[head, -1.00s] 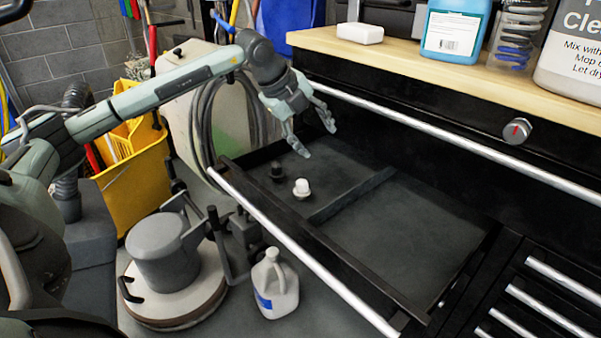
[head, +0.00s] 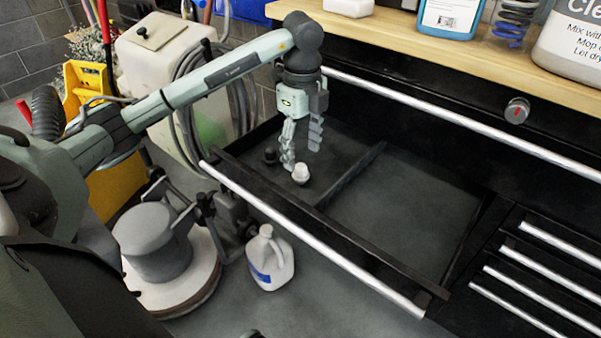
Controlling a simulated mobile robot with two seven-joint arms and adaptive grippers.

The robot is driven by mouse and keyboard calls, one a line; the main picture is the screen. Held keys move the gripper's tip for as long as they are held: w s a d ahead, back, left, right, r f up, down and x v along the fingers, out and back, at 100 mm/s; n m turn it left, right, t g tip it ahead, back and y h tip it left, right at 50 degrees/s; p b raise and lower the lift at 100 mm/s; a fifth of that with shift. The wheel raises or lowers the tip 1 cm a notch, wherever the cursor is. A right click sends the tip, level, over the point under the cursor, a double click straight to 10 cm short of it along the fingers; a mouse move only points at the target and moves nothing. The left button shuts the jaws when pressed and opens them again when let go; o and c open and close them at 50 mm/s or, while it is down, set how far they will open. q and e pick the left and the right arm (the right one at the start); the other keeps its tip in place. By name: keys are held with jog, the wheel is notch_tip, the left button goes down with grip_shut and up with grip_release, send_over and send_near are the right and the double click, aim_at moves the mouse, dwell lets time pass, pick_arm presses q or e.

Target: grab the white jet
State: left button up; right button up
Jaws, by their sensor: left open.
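The white jet (head: 301,174) is a small white piece standing in the left compartment of the open black drawer (head: 400,220). A similar black piece (head: 270,156) stands just left of it, farther back. My left gripper (head: 301,158) points down over the left compartment with its two fingers apart. Its near fingertip is close beside the white jet, at its upper left in the picture. I cannot tell whether they touch. Nothing is between the fingers that I can see. My right gripper is not in view.
A divider (head: 350,176) splits the drawer, and the right compartment is empty. The silver drawer handle (head: 310,240) runs along the front. A wooden worktop (head: 400,40) with bottles (head: 452,18) is above. A floor machine (head: 160,250) and a white jug (head: 270,258) stand below.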

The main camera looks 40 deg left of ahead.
aim_at(301, 165)
pick_arm(q)
notch_tip(301, 165, down, 5)
jog(key=shift+a, duration=0.15)
jog(key=c, duration=1.2)
jog(key=shift+r, duration=0.1)
jog(key=shift+c, duration=0.2)
